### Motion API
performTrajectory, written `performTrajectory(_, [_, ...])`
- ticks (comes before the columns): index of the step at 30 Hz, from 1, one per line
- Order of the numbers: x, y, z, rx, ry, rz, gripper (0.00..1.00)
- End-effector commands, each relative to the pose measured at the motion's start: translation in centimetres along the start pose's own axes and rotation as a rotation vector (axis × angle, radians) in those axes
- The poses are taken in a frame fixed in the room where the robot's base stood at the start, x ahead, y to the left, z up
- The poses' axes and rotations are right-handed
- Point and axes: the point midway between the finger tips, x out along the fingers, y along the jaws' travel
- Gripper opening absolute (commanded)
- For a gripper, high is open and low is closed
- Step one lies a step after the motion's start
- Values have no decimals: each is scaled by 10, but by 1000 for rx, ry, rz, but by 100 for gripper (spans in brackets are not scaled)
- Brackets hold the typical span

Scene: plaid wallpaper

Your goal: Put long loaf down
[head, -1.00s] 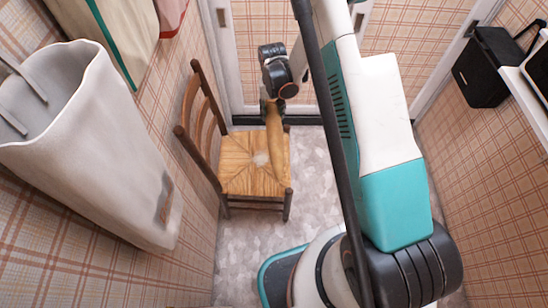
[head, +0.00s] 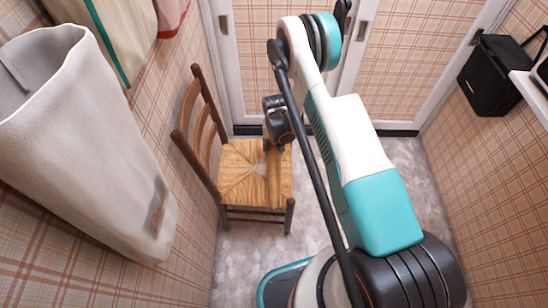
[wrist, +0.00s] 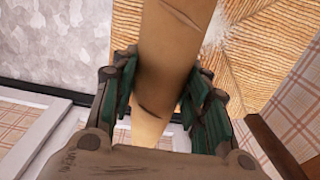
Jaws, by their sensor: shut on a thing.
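The long loaf (head: 274,176) is a tan, elongated bread held upright or nearly so over the chair's woven seat in the head view. It also shows large between the fingers in the wrist view (wrist: 178,45). My gripper (wrist: 160,95) is shut on the loaf, with a green-padded finger on each side of it. In the head view, my gripper (head: 274,140) is above the right part of the seat. The wooden chair (head: 238,172) has a straw seat and a slatted back on its left. I cannot tell whether the loaf's lower end touches the seat.
A pale fabric bag (head: 85,130) hangs on the left wall. A black bag (head: 493,75) hangs at the right, beside a white shelf (head: 530,98). White-framed plaid doors (head: 405,60) stand behind the chair. The grey floor (head: 240,250) around the chair looks clear.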

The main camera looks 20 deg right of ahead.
Motion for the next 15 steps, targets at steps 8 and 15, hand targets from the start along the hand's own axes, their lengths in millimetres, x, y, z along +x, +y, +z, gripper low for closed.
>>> performTrajectory(8, [22,0,0,0,0,0,9])
performTrajectory(15, [56,0,0,0,0,0,9])
